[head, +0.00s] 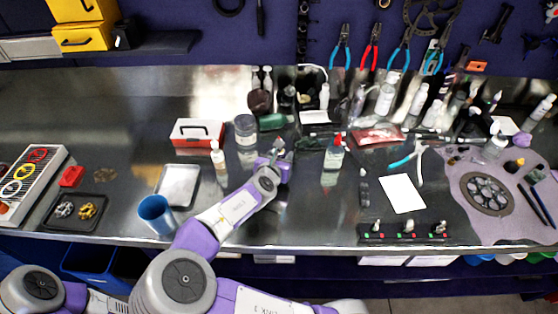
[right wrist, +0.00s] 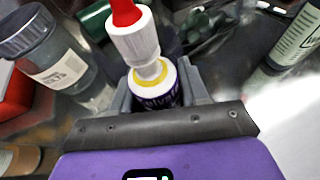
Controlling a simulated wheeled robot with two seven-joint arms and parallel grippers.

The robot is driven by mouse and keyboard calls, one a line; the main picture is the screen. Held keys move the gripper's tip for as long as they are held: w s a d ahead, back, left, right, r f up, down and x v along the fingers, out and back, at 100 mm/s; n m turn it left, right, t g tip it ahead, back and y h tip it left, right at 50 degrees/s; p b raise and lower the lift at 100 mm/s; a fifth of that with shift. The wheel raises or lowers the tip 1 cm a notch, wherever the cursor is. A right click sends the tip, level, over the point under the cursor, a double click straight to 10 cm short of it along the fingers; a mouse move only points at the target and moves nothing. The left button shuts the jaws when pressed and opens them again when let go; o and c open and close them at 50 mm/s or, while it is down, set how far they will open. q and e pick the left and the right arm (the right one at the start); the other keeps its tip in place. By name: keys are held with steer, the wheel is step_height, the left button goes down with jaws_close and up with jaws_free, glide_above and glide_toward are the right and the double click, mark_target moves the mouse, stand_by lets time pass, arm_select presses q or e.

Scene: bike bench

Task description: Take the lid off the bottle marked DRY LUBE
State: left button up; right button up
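My right gripper (right wrist: 157,92) has its grey fingers against both sides of a small bottle (right wrist: 158,92) and looks shut on it. The bottle has a purple label and a yellow ring at its shoulder. The label's text is too partial to read. Its white lid (right wrist: 138,42) with a red tip is on top, leaning toward the upper left of the wrist view. In the head view my right gripper (head: 277,150) is over the middle of the bench, and I cannot make out the held bottle there. My left gripper is out of view.
A grey-lidded jar (head: 245,130) stands left of my right gripper, near a red-and-white box (head: 197,132). A red-capped bottle (head: 334,153) stands to the right. A small white bottle (head: 218,158), tray (head: 178,185) and blue cup (head: 155,213) are at the left. The bench's back is crowded.

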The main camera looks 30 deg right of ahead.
steer(key=c, duration=0.7)
step_height(320, 180, up, 10)
steer(key=p, duration=0.4)
steer(key=o, duration=0.6)
jaws_close()
